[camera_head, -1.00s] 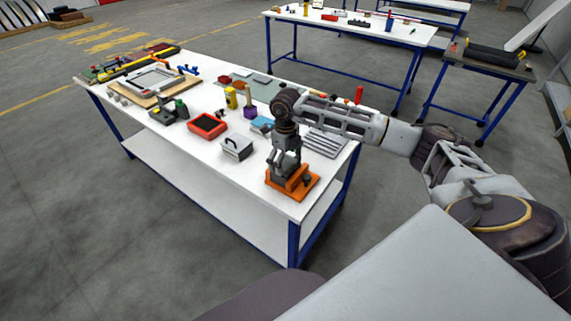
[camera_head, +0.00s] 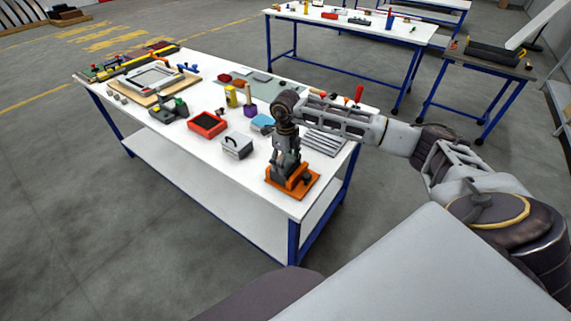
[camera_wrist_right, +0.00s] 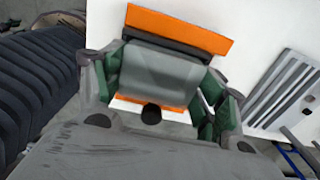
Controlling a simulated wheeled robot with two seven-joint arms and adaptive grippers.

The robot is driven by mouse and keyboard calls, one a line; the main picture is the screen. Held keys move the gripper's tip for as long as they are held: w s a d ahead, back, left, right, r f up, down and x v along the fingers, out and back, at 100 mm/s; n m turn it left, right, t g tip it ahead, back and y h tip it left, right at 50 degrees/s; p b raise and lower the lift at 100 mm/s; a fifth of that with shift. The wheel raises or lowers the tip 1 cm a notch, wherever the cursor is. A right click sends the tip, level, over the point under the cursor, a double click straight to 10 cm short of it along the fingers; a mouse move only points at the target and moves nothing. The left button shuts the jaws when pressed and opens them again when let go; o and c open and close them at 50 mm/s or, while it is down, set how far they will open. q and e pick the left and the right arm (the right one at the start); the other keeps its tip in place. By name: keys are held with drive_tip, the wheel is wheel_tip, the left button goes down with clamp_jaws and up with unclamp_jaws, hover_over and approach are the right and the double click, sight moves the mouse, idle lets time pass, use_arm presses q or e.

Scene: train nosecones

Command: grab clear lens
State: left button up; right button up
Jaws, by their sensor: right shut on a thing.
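The clear lens (camera_wrist_right: 158,72) looks like a grey, see-through curved piece in the right wrist view. It lies between the fingers of my right gripper (camera_wrist_right: 158,84), which is shut on it from both sides. An orange fixture (camera_wrist_right: 180,30) shows behind and beneath the lens. In the head view, my right gripper (camera_head: 287,168) points down over the orange fixture (camera_head: 294,184) at the table's near right corner. The lens is hidden or too small to make out there. My left gripper is not in view.
The white table (camera_head: 210,165) carries a grey box with a handle (camera_head: 237,146), a red tray (camera_head: 207,125) and a ribbed grey part (camera_head: 325,141) near the fixture. Other items lie further left. A second table (camera_head: 350,25) stands behind.

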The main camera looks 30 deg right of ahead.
drive_tip(key=shift+c, duration=0.6)
drive_tip(key=shift+r, duration=0.1)
drive_tip(key=shift+w+r, duration=0.1)
drive_tip(key=shift+r, duration=0.7)
wheel_tip(320, 180, up, 8)
drive_tip(key=b, duration=0.1)
drive_tip(key=shift+r+b, duration=0.15)
drive_tip(key=shift+b, duration=0.15)
drive_tip(key=shift+a, duration=0.1)
